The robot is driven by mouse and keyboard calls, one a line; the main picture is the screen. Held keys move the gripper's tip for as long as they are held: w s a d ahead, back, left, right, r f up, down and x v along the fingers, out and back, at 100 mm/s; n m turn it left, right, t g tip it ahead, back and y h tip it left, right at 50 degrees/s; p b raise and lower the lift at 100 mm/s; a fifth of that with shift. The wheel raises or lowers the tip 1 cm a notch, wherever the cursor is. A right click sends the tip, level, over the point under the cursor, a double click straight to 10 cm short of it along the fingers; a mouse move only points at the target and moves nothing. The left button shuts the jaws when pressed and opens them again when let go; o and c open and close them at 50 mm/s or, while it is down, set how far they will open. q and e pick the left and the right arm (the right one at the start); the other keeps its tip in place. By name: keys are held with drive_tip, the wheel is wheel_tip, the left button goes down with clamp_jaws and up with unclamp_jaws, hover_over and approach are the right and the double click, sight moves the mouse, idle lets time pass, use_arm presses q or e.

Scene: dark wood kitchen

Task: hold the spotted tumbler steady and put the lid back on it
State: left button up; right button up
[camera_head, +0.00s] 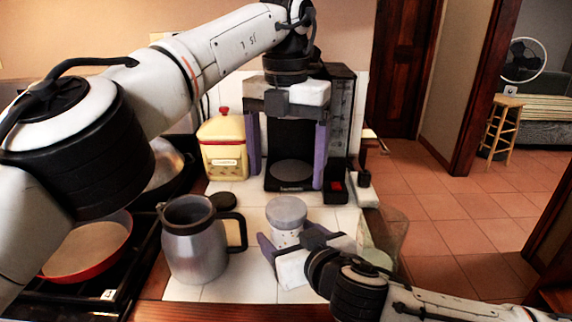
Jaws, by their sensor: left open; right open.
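The white spotted tumbler (286,238) stands upright on the white tiled counter. A round grey lid (287,210) shows at its top; whether it is fully seated I cannot tell. My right gripper (284,236) is open, its purple fingers on either side of the tumbler's body; I cannot tell whether they touch it. The tumbler's lower part is hidden by that gripper. My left gripper (286,180) is open and empty, pointing down above and behind the lid, in front of the coffee machine.
A steel jug (194,250) with a black handle stands left of the tumbler, a dark disc (222,201) behind it. The coffee machine (340,120) and a yellow canister (223,150) stand behind. A clear container (385,240) is at right; a red pan (90,247) is on the stove.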

drive_tip(key=v, duration=0.9)
drive_tip(key=shift+d, duration=0.1)
